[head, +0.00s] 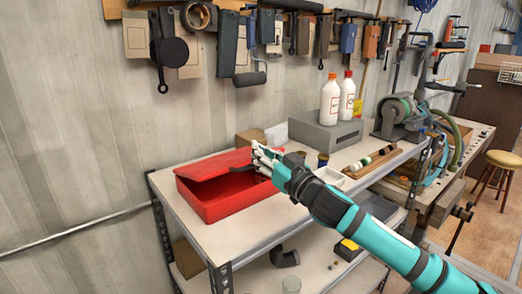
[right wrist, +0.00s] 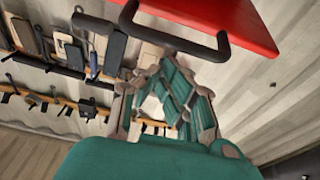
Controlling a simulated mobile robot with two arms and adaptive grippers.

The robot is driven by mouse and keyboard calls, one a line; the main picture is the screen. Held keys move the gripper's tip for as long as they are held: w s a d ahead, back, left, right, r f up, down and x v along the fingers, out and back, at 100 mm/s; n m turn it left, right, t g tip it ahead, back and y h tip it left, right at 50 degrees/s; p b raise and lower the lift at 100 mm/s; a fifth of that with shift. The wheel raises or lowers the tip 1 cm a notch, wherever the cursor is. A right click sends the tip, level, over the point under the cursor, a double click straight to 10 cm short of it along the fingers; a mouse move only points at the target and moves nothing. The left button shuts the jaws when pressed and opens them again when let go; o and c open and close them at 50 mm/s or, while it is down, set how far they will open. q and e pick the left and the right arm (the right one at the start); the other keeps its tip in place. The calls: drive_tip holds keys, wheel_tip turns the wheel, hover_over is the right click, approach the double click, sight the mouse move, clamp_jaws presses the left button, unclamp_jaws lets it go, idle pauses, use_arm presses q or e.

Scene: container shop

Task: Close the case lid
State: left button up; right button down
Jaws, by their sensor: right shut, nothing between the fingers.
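The red case (head: 212,208) sits on the left part of the workbench top. Its lid (head: 212,163) is tilted, partly open, with a gap between lid and body along the front. My right gripper (head: 263,160) is at the right end of the case, by the lid's edge, and covers part of it. In the right wrist view the gripper (right wrist: 168,88) is shut and empty. A dark bar handle (right wrist: 185,42) on the red case part (right wrist: 225,15) is just beyond the fingers; whether they touch is unclear. My left gripper is not in view.
A grey box (head: 325,134) with two white bottles (head: 338,97) stands behind. A white tray (head: 330,177) and a wooden rack (head: 372,162) lie right of the case. Tools hang on the wall above. The bench (head: 245,240) is clear in front of the case.

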drive_tip(key=shift+t+y, duration=0.5)
drive_tip(key=shift+t, duration=0.2)
drive_tip(key=f+b, duration=0.3)
drive_tip(key=s+d+f+b, duration=0.1)
drive_tip(key=f+b, duration=0.2)
drive_tip(key=b, duration=0.1)
drive_tip(key=s+f+b, duration=0.1)
drive_tip(key=f+b, duration=0.2)
drive_tip(key=f, duration=0.1)
drive_tip(key=shift+s+d, duration=0.15)
drive_tip(key=shift+d, duration=0.25)
drive_tip(key=shift+s+f, duration=0.1)
